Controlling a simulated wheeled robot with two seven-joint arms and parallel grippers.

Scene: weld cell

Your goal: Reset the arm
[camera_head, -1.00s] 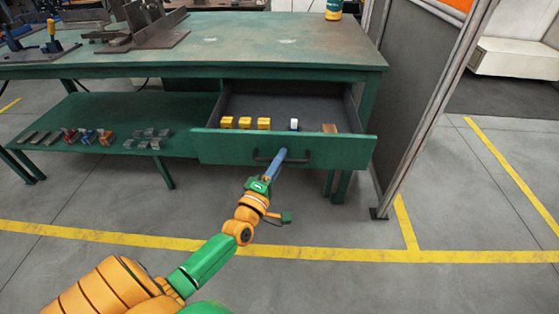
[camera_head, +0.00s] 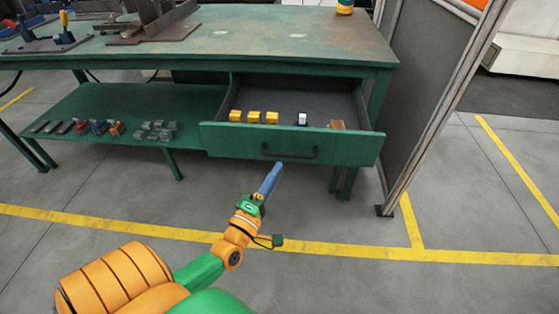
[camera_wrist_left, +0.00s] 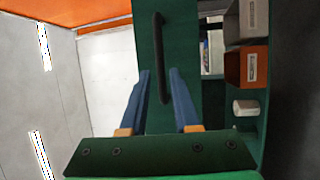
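My left arm reaches in from the bottom left in the head view. Its gripper (camera_head: 276,168) is just in front of and below the open green drawer (camera_head: 225,142), apart from the drawer's dark handle (camera_head: 290,156). My right gripper is in neither view.
The drawer holds several yellow blocks (camera_head: 254,117), a white item (camera_head: 302,119) and a brown one (camera_head: 337,125). Metal parts lie on the lower shelf (camera_head: 110,105). A grey partition (camera_head: 425,90) stands right of the workbench (camera_head: 250,45). The floor in front is clear.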

